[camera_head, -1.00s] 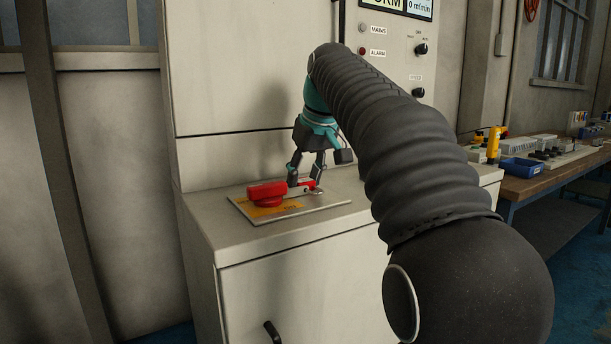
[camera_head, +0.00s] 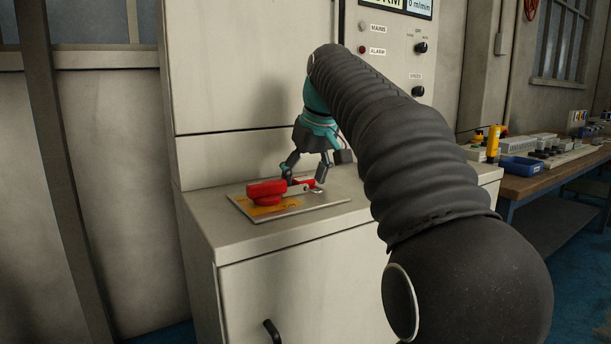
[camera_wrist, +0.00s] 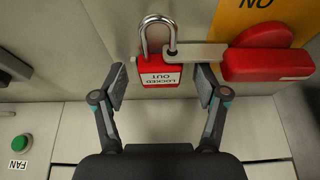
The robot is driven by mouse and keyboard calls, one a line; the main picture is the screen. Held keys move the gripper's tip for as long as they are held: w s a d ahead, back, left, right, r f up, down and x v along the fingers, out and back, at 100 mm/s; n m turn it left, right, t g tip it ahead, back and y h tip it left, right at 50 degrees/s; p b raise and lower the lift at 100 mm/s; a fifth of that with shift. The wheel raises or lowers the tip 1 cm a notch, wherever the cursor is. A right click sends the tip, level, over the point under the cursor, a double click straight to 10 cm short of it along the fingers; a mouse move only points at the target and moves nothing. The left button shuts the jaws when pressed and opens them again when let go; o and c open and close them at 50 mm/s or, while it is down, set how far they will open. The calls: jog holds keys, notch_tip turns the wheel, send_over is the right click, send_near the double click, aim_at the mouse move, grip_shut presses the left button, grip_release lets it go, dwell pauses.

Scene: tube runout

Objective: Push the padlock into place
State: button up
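A red padlock (camera_wrist: 161,76) with a steel shackle and an upside-down "LOCKED OUT" label shows in the wrist view. Its shackle meets the end of the grey tab (camera_wrist: 203,54) of a red rotary handle (camera_wrist: 268,64); I cannot tell whether the shackle is fully closed. My gripper (camera_head: 304,182) is low over the plate in the head view, with the padlock (camera_head: 303,180) partly hidden by its fingers. In the wrist view the fingers stand open on either side of the padlock body, with a gap on each side. The red handle (camera_head: 266,191) lies left of the gripper.
The handle sits on a plate (camera_head: 315,207) with a yellow label, on top of a pale cabinet (camera_head: 225,234). The upper cabinet wall stands close behind the gripper. A green FAN button (camera_wrist: 22,143) shows in the wrist view. A bench with a blue bin (camera_head: 521,167) is at right.

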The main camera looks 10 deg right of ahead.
jog(key=v, duration=1.2)
jog(key=shift+d, duration=0.1)
